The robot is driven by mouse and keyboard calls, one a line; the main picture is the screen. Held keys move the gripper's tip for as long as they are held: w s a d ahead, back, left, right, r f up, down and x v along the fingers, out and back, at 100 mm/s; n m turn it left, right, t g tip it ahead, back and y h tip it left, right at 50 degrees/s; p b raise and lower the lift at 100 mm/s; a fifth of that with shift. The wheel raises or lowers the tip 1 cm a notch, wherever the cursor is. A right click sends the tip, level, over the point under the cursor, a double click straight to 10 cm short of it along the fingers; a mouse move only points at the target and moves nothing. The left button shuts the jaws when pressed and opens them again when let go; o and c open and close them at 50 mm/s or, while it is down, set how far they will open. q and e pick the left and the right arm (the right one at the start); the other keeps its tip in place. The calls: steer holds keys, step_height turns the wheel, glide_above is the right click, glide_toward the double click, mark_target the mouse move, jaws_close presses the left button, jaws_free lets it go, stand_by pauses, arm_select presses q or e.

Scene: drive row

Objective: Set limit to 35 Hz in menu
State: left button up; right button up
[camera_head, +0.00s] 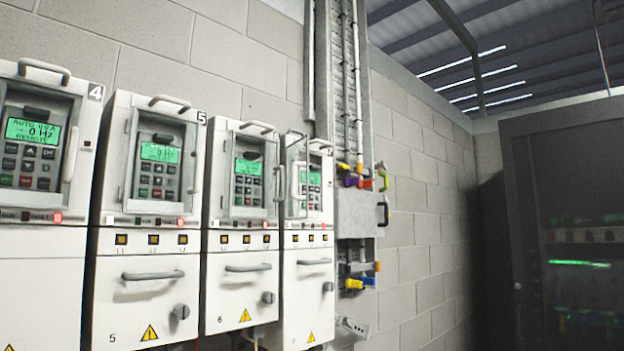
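Several white drive cabinets stand in a row along the wall. The leftmost drive (25,270) has the label 4 beside its top. Its green display (33,131) reads AUTO, 0.0 A, 0 Hz, REMOTE, with a keypad (27,166) below and a red light at the lower right. The drive labelled 5 (140,290) has a lit display (160,153) showing 0 Hz. The drive marked 6 (240,290) and the farthest drive (306,290) also have lit green displays, too small to read surely. Neither of my grippers is in view.
A vertical cable tray (345,90) with a grey box (357,213) and coloured levers is right of the drives. A dark cabinet (560,170) with a glazed door stands at the far right. Handles jut from the drive fronts. Bare block wall (415,220) lies between.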

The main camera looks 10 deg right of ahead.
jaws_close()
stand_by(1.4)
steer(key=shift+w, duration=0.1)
